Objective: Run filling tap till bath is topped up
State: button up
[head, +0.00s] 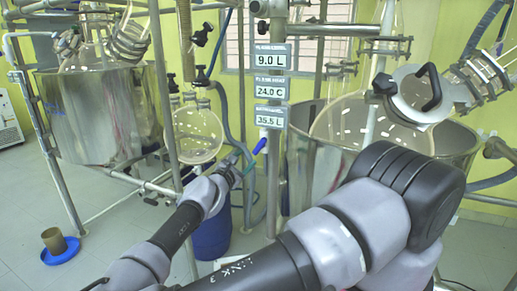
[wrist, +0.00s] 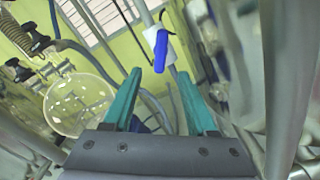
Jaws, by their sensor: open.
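A tap with a blue lever (head: 259,146) is on the pipework left of the right-hand steel bath (head: 300,172). My gripper (head: 240,166) is close to the lever in the head view. In the wrist view my gripper (wrist: 159,74) has its teal fingers apart, with the lever seen between and beyond the tips; contact cannot be told. Stacked displays (head: 271,88) read 9.0 L, 24.0 C and 35.5 L; their small labels are hard to read. The bath's water level is hidden.
A second steel bath (head: 105,120) stands at the left. A round glass flask (head: 197,132) hangs between the baths, near my arm. Metal frame posts and hoses crowd the tap. A blue drum (head: 212,235) stands below; a blue dish (head: 60,251) lies on the floor.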

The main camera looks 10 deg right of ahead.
aim_at(258, 148)
jog(key=x, duration=0.9)
jog(key=shift+w+d, duration=0.1)
jog(key=shift+d, duration=0.05)
jog(key=shift+c, duration=0.3)
grip_shut()
